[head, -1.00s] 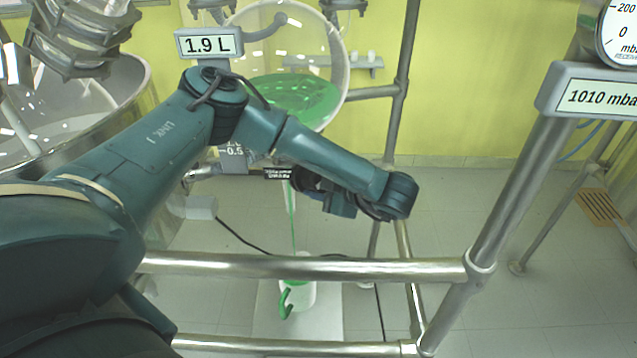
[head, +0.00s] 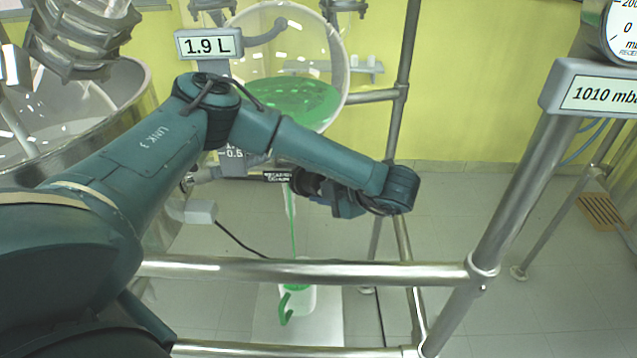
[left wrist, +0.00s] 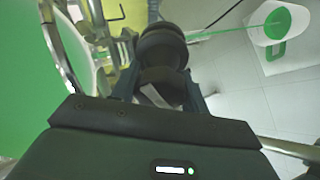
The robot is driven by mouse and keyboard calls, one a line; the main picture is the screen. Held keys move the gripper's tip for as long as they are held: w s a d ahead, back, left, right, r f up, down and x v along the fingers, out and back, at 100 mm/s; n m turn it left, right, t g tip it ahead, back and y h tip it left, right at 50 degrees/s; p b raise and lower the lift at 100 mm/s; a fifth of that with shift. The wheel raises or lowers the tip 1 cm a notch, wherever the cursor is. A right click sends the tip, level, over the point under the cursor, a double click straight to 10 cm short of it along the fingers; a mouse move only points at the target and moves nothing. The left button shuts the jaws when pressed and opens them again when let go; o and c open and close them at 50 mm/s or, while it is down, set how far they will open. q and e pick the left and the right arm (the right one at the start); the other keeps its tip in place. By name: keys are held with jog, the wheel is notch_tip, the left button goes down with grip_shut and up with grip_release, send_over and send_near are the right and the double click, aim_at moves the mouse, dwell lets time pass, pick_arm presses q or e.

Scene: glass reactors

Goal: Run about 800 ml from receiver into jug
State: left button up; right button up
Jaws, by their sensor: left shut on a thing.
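The glass receiver (head: 338,62) holds green liquid (head: 295,100), and its display (head: 207,46) reads 1.9 L. A thin green stream (head: 293,225) falls from beneath it into the white jug (head: 300,299) with a green handle (head: 286,308). The jug stands upright on a pale plate below. In the left wrist view the stream runs to the jug (left wrist: 285,22). My left gripper (head: 298,180) is under the receiver, shut on a dark round valve knob (left wrist: 162,45). The jug's fill level cannot be read. My right gripper is out of view.
Steel frame rails (head: 310,269) cross in front of the jug, and an upright post (head: 520,190) stands at the right. A pressure display (head: 600,94) reads about 1010 mbar. A large steel vessel (head: 135,85) is at the left. Open floor lies at the right.

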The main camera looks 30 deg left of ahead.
pick_arm(q)
jog(key=o, duration=1)
jog(key=v, duration=1.2)
